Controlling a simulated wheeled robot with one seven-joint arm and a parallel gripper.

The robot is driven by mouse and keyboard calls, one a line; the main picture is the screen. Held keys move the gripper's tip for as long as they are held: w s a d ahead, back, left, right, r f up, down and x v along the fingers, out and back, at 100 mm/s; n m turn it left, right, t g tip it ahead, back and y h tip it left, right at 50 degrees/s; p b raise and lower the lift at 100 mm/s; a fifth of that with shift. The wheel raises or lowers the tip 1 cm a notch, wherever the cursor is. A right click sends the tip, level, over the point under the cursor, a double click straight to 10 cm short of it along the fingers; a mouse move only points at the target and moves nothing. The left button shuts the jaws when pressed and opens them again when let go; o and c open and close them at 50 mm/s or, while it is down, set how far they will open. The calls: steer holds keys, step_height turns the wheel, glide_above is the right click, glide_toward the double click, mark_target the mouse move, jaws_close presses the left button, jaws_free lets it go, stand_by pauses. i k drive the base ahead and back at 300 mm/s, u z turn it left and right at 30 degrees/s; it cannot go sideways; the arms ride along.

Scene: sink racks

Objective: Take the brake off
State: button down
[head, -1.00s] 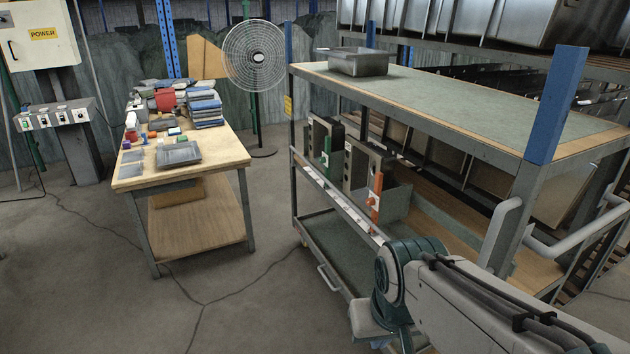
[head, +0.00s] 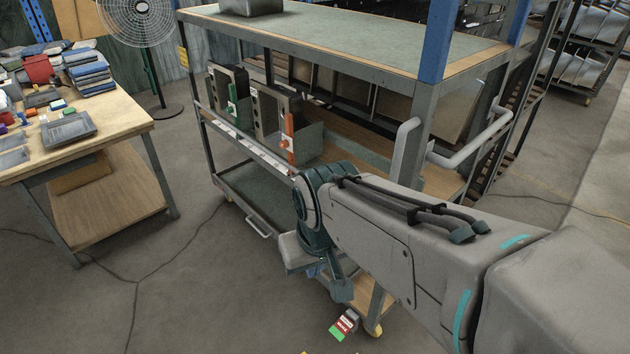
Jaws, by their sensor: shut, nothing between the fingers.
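The cart (head: 385,88) is a grey metal frame with a green-grey top and blue corner posts. At the foot of its near corner is a small red, white and green piece (head: 344,324), beside a yellow caster (head: 374,330). This looks like the brake, but its lettering and exact position are too small to tell. My gripper (head: 341,289) is at the end of the arm, pointing down in front of the cart's near end. It is shut and empty, above the red and green piece and apart from it in the picture. The wrist hides part of the gripper.
The cart's grey handle (head: 465,155) juts from its near end, close behind my arm. A cluttered wooden table (head: 120,118) stands left, with a fan (head: 140,20) behind. A metal bin (head: 250,6) sits on the cart.

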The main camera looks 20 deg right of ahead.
mark_target(344, 326)
steer(key=z, duration=0.9)
